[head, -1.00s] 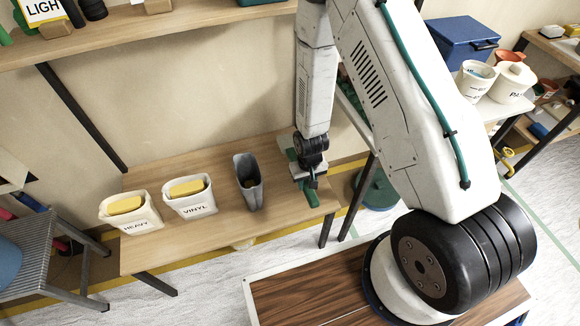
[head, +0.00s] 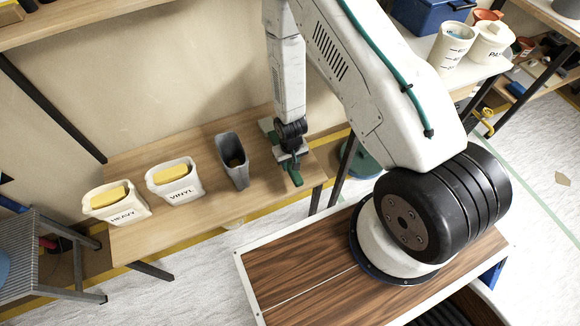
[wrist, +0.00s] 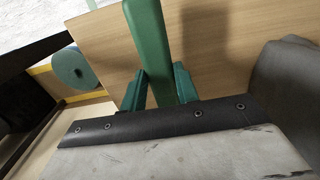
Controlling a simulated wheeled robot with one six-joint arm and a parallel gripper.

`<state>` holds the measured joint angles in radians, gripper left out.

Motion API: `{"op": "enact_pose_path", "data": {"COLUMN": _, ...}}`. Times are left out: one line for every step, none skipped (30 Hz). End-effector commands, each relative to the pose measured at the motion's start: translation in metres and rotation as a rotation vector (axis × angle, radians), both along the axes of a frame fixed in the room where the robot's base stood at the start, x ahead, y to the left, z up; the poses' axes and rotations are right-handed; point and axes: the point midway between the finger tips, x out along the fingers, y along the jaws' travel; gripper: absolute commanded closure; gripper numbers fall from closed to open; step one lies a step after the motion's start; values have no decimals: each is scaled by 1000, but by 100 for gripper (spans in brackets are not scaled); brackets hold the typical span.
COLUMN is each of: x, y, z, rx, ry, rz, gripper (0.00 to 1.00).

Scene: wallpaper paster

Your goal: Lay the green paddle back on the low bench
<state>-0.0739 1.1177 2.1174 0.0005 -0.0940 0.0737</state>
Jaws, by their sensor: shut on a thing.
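The green paddle (wrist: 147,40) is in my gripper (wrist: 158,88). In the wrist view its green shaft stands between the two teal fingers, which are shut on it. In the head view my gripper (head: 291,160) is low over the right end of the low wooden bench (head: 205,210). A green part of the paddle (head: 295,179) shows near the bench's front edge. My gripper hides much of the paddle there. I cannot tell whether it touches the bench top.
A grey container (head: 232,160), a white VINYL container (head: 174,181) and a white HEAVY container (head: 116,203) stand on the bench to the left of my gripper. A round green object (head: 357,160) is on the floor beyond the bench's right end. A shelf (head: 80,25) runs above.

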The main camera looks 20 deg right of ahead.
Motion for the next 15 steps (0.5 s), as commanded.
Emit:
{"op": "enact_pose_path", "data": {"x": -1, "y": 0, "z": -7, "rx": 0, "ry": 2, "rz": 0, "gripper": 100}}
{"op": "enact_pose_path", "data": {"x": -1, "y": 0, "z": -11, "rx": 0, "ry": 2, "rz": 0, "gripper": 100}}
{"op": "enact_pose_path", "data": {"x": -1, "y": 0, "z": -17, "rx": 0, "ry": 3, "rz": 0, "gripper": 100}}
{"op": "enact_pose_path", "data": {"x": -1, "y": 0, "z": -22, "rx": 0, "ry": 3, "rz": 0, "gripper": 100}}
{"op": "enact_pose_path", "data": {"x": -1, "y": 0, "z": -26, "rx": 0, "ry": 3, "rz": 0, "gripper": 100}}
{"op": "enact_pose_path", "data": {"x": -1, "y": 0, "z": -30, "rx": 0, "ry": 3, "rz": 0, "gripper": 100}}
{"op": "enact_pose_path", "data": {"x": -1, "y": 0, "z": -32, "rx": 0, "ry": 3, "rz": 0, "gripper": 100}}
{"op": "enact_pose_path", "data": {"x": -1, "y": 0, "z": -33, "rx": 0, "ry": 2, "rz": 0, "gripper": 100}}
{"op": "enact_pose_path", "data": {"x": -1, "y": 0, "z": -33, "rx": 0, "ry": 2, "rz": 0, "gripper": 100}}
{"op": "enact_pose_path", "data": {"x": -1, "y": 0, "z": -33, "rx": 0, "ry": 2, "rz": 0, "gripper": 100}}
{"op": "enact_pose_path", "data": {"x": -1, "y": 0, "z": -33, "rx": 0, "ry": 2, "rz": 0, "gripper": 100}}
{"op": "enact_pose_path", "data": {"x": -1, "y": 0, "z": -33, "rx": 0, "ry": 2, "rz": 0, "gripper": 100}}
{"op": "enact_pose_path", "data": {"x": -1, "y": 0, "z": -33, "rx": 0, "ry": 3, "rz": 0, "gripper": 67}}
{"op": "enact_pose_path", "data": {"x": -1, "y": 0, "z": -33, "rx": 0, "ry": 3, "rz": 0, "gripper": 59}}
{"op": "enact_pose_path", "data": {"x": -1, "y": 0, "z": -33, "rx": 0, "ry": 3, "rz": 0, "gripper": 48}}
